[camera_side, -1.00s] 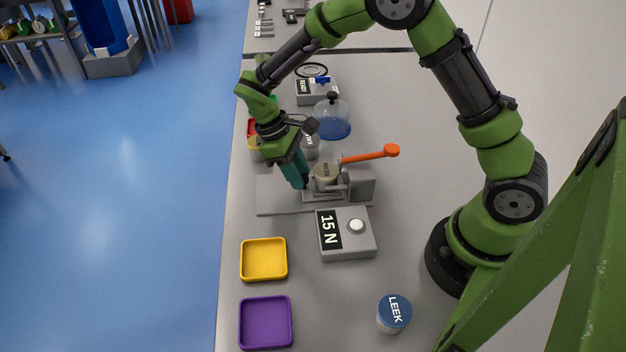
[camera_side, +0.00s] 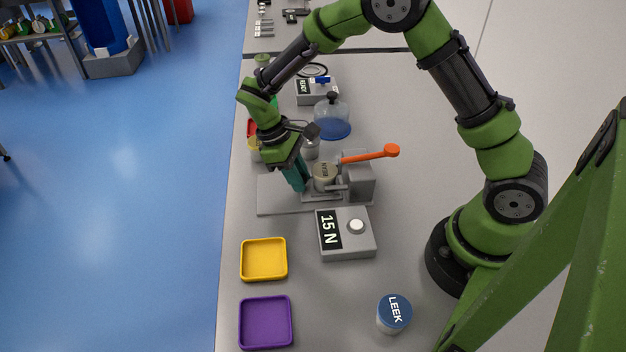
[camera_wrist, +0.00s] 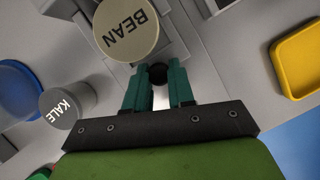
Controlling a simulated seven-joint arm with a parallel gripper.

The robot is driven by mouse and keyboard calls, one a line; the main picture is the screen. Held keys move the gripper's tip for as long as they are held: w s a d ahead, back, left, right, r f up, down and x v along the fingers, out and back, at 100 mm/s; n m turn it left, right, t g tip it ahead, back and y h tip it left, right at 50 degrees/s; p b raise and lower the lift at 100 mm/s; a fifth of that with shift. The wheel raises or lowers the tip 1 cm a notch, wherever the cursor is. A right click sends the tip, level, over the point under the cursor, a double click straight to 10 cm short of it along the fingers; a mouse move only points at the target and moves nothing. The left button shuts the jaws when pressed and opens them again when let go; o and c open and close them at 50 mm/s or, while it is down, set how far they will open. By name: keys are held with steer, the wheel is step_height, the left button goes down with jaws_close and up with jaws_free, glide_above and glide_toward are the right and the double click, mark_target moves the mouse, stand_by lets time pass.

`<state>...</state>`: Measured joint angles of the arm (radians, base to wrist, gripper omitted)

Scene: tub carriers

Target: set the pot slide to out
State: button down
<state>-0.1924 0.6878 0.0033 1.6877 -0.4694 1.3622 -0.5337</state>
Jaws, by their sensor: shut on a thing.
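The pot slide is a grey fixture on a flat base plate (camera_side: 275,202), with an upright block (camera_side: 360,178) and an orange-handled lever (camera_side: 372,155). A tan-lidded pot marked BEAN (camera_wrist: 126,28) sits in it, close to the block; it also shows in the side view (camera_side: 325,176). A black knob (camera_wrist: 158,73) sticks out on the side of the slide facing my gripper. My gripper (camera_wrist: 157,82) has its teal fingers shut on this knob, beside the pot. In the side view my gripper (camera_side: 298,184) hides the knob.
A grey box reading 15 N (camera_side: 345,245) stands just in front of the fixture. A yellow tray (camera_side: 264,278) and a purple tray (camera_side: 265,343) lie near the left table edge. A LEEK pot (camera_side: 394,315) stands front right. A KALE pot (camera_wrist: 68,105) and a blue-based dome (camera_side: 333,128) are behind.

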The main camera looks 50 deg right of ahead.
steer(key=w+a, duration=0.6)
steer(key=shift+w+a, duration=0.1)
steer(key=c, duration=1.3)
jaws_free()
steer(key=shift+r, duration=0.1)
steer(key=shift+v, duration=8.3)
